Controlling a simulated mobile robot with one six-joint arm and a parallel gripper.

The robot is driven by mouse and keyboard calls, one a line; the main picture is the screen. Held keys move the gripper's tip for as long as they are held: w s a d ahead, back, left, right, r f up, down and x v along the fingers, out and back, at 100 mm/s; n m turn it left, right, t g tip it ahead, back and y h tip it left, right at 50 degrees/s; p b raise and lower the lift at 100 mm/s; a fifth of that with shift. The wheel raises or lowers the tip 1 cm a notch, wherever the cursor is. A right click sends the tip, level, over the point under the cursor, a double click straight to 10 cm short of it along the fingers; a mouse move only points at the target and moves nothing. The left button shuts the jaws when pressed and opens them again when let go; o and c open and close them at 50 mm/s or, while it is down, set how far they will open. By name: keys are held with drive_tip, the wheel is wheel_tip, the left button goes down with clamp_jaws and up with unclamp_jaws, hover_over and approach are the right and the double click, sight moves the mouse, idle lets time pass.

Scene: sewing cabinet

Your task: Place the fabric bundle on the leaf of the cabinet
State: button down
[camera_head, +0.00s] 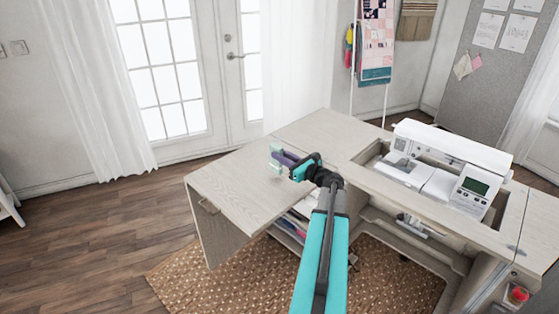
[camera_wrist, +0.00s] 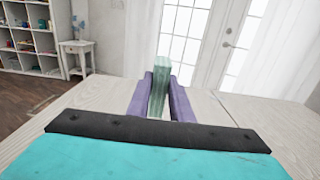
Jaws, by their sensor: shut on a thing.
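The fabric bundle is a pale green, upright block (camera_wrist: 158,90) in the wrist view. In the head view only a small pale green part of it (camera_head: 274,149) shows beside the fingers. My gripper (camera_head: 280,158) is shut on it, with one purple finger on each side, as the wrist view (camera_wrist: 160,97) also shows. The cabinet's leaf (camera_head: 222,185) is a flat light-wood panel at the left. The bundle is over or at the leaf's right part; I cannot tell whether it touches the surface. Its lower end is hidden.
A white sewing machine (camera_head: 452,152) sits in the cabinet's recess at the right. Shelves with folded fabrics (camera_head: 293,222) are under the top. The leaf's left part is bare. A woven rug (camera_head: 190,280) lies below, and a glass door (camera_head: 165,70) stands behind.

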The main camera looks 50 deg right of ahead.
drive_tip(key=shift+w+d+f, duration=0.1)
drive_tip(key=shift+w+d, duration=0.8)
drive_tip(key=shift+f, duration=0.15)
drive_tip(key=shift+f+p, duration=0.6)
drive_tip(key=shift+f, duration=1)
drive_tip(key=shift+f, duration=0.15)
drive_tip(key=c, duration=1.6)
unclamp_jaws()
drive_tip(key=shift+s, duration=0.1)
drive_tip(key=s, duration=0.3)
drive_tip(key=s+b, duration=0.1)
drive_tip(key=s, duration=0.3)
drive_tip(key=s+a+b, duration=0.1)
drive_tip(key=s, duration=0.3)
drive_tip(key=shift+s, duration=0.4)
